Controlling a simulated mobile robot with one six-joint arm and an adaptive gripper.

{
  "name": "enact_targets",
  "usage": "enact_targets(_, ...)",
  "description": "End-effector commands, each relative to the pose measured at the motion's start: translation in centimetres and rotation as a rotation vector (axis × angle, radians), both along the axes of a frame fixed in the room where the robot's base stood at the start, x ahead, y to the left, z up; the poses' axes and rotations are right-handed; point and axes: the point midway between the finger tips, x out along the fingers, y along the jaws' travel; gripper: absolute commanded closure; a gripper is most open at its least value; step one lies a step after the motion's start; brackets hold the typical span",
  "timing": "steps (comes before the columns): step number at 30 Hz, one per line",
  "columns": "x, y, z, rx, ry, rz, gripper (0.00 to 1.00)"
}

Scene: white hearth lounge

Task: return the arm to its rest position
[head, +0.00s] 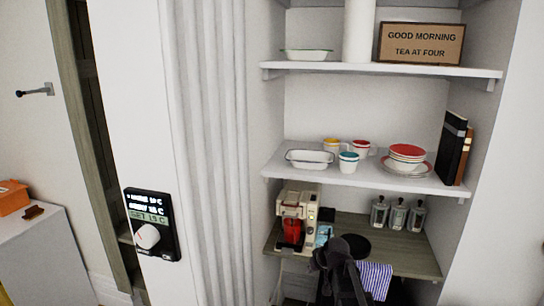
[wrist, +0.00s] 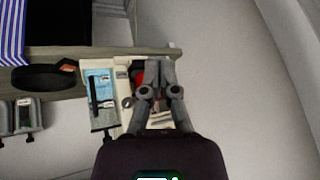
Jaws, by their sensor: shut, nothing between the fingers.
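My gripper (wrist: 161,70) is shut and empty in the wrist view, its two grey fingers together. The fingers overlap the picture of the cream coffee machine (wrist: 118,70) and its red part; I cannot tell the gap between them. In the head view my dark arm stands low in the middle, in front of the lowest shelf, just right of the coffee machine (head: 298,205). The fingertips are not clear there.
The lowest wooden shelf (head: 415,255) also carries a black round plate (head: 353,244) and bottles (head: 397,217). A striped cloth (head: 374,280) hangs by my arm. The white middle shelf (head: 400,183) holds cups, bowls and books. A wall panel (head: 150,225) is at left.

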Motion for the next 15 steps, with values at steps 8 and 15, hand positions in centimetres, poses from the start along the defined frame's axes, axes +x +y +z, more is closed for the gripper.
enact_targets(8,-14.3,-2.0,-2.6,-0.166,0.345,-0.089,1.00)
enact_targets(15,-19.7,-3.6,-2.9,-0.254,0.488,-0.162,1.00)
